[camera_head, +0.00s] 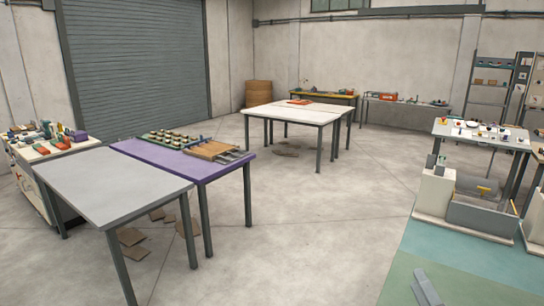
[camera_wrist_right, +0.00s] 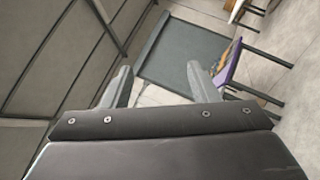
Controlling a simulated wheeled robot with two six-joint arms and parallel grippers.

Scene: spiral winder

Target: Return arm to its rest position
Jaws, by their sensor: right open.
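My right gripper (camera_head: 423,278) shows at the bottom right of the head view as a small grey shape in front of the green floor area. In the right wrist view my right gripper (camera_wrist_right: 160,76) has its two grey fingers spread apart, with nothing held between them. My left gripper is not in view.
A grey table (camera_head: 105,185) and a purple table (camera_head: 215,172) stand at left. White tables (camera_head: 295,115) stand mid-room. A machine with a grey trough (camera_head: 480,216) stands at right by the green floor area (camera_head: 445,275). The central concrete floor (camera_head: 330,200) is clear.

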